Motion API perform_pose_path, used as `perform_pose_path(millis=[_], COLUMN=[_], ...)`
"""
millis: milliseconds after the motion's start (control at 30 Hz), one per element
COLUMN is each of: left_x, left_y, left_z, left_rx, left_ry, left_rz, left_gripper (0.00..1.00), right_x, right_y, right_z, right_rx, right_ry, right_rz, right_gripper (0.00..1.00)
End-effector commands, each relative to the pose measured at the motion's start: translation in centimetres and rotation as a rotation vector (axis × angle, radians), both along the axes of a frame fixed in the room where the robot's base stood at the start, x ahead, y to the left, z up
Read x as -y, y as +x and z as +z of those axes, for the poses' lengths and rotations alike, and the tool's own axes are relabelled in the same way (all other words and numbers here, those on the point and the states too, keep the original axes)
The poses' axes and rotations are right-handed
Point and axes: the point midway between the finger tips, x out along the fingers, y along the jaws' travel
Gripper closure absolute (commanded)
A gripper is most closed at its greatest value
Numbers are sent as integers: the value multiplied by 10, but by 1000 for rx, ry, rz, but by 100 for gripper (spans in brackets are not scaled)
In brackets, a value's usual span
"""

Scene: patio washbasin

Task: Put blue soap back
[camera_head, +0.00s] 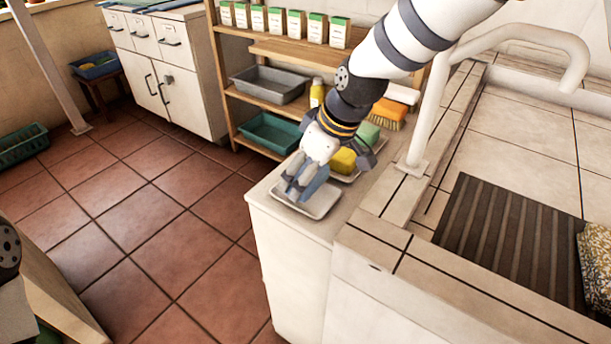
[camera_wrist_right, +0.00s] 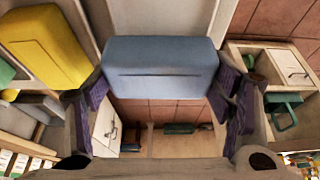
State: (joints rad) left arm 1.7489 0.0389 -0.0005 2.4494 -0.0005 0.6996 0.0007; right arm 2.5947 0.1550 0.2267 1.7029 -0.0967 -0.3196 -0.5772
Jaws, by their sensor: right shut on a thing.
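The blue soap (camera_head: 316,183) is a rounded block between the fingers of my right gripper (camera_head: 303,184). In the right wrist view the blue soap (camera_wrist_right: 160,66) spans the gap between both finger pads of the gripper (camera_wrist_right: 160,92). The right gripper is shut on it, over a light soap dish (camera_head: 322,207) at the counter's near end. I cannot tell whether the soap touches the dish. A yellow soap (camera_head: 342,160) lies just behind, and it also shows in the right wrist view (camera_wrist_right: 45,47).
A green soap (camera_head: 367,134), an orange brush (camera_head: 386,114) and a yellow bottle (camera_head: 317,92) stand farther back. A white tap pipe (camera_head: 432,112) rises to the right of the dishes. Wooden shelves (camera_head: 264,51) stand behind.

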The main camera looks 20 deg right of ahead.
Motion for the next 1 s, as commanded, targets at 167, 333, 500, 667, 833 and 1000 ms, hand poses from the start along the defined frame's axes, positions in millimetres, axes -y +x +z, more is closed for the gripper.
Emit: perform_pose_path(millis=[167,333,500,667,833,1000], left_x=[0,0,0,0,0,0], left_y=[-1,-1,-2,-2,-2,3], left_z=[-2,-1,-2,-2,-2,3], left_rx=[-5,-4,-5,-5,-5,12], left_ry=[0,0,0,0,0,0], left_rz=[0,0,0,-1,-1,0], left_gripper=[60,60,60,60,60,60], right_x=[0,0,0,0,0,4], right_y=[0,0,0,0,0,-4], right_z=[-10,-12,-15,-15,-15,8], right_rx=[3,3,2,2,2,10], right_ry=[0,0,1,1,1,1], right_rz=[-1,-1,0,0,-1,-2], right_gripper=[85,85,10,6,6,6])
